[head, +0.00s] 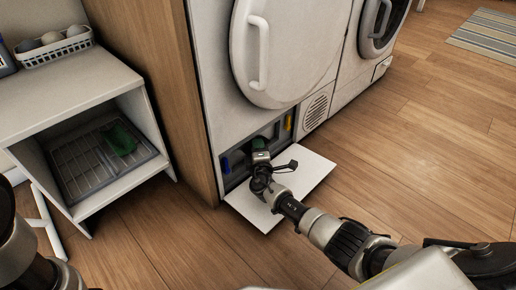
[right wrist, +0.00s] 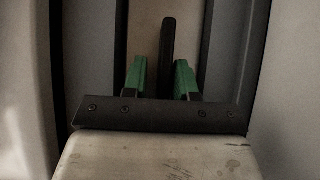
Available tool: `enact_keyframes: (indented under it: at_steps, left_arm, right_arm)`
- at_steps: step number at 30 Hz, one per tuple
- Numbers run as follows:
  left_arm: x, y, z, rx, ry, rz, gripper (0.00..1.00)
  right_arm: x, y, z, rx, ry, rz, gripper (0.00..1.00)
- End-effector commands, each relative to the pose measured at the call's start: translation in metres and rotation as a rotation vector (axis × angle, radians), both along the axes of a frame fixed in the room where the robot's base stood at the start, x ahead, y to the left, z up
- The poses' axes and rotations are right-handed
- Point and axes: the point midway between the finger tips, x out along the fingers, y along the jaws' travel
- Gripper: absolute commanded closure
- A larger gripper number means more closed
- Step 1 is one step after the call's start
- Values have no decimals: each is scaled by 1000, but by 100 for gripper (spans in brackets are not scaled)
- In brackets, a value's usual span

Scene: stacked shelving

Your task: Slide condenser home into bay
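The bay (head: 239,170) is a low opening at the bottom of the white dryer, with its white flap (head: 300,176) folded down at the front. A grey front, likely the condenser, sits inside it, mostly hidden behind my right gripper (head: 260,150). I cannot tell how deep it sits. In the right wrist view, the right gripper's green fingertips (right wrist: 160,78) stand apart on either side of a dark upright bar (right wrist: 167,50), perhaps the handle. A gap shows left of the bar; the right finger is close to it. My left gripper is out of view.
A wooden side panel (head: 165,80) stands left of the dryer. A white shelf unit (head: 75,90) holds a rack with a green item (head: 120,140).

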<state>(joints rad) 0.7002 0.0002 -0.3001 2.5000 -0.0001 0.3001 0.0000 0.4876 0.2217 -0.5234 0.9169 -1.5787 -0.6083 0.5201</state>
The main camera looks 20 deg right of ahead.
Motion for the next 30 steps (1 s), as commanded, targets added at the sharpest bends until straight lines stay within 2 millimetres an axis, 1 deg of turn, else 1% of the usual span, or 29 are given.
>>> enact_keyframes:
  at_steps: [13,24,30]
  left_arm:
    - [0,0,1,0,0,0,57]
    - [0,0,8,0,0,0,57]
    - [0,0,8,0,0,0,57]
  right_arm:
    - [-2,-1,-1,0,2,0,72]
    - [-18,-7,-1,-1,3,0,72]
    - [-19,-8,-1,0,3,0,72]
